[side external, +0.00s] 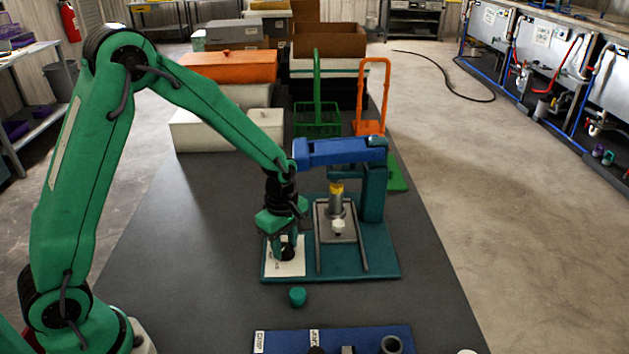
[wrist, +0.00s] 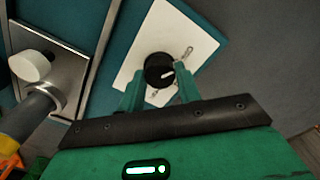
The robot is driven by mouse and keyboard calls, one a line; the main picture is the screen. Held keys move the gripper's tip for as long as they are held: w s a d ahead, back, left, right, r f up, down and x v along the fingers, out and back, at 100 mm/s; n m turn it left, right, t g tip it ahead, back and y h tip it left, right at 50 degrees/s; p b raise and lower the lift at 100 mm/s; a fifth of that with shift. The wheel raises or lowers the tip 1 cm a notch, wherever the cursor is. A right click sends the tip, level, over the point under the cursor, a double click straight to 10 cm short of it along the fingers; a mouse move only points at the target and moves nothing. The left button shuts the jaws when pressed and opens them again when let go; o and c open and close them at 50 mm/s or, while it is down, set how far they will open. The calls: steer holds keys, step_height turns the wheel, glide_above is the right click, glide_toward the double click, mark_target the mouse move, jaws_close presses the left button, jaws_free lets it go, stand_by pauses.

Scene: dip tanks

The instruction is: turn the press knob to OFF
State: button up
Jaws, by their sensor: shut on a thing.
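The press (side external: 372,190) has a blue top arm and a teal base plate. Its black knob (wrist: 158,70) sits on a white label plate (wrist: 185,38) and has a pale pointer mark, which points toward the right in the wrist view. The label plate also shows in the side view (side external: 272,268). My gripper (wrist: 158,80) points down over the plate, its two green fingers shut on either side of the knob. In the side view my gripper (side external: 285,252) partly hides the knob. The label's lettering is too small to read.
A small green cap (side external: 297,297) lies on the dark table in front of the press. A blue tray (side external: 375,338) with several items is at the near edge. The press column and guide rods stand right of my gripper. Boxes and racks fill the back.

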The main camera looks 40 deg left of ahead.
mark_target(285, 246)
stand_by(0.3)
steer(key=o, duration=1)
steer(key=shift+c, duration=0.2)
steer(key=shift+r, duration=0.1)
steer(key=shift+r, duration=3.85)
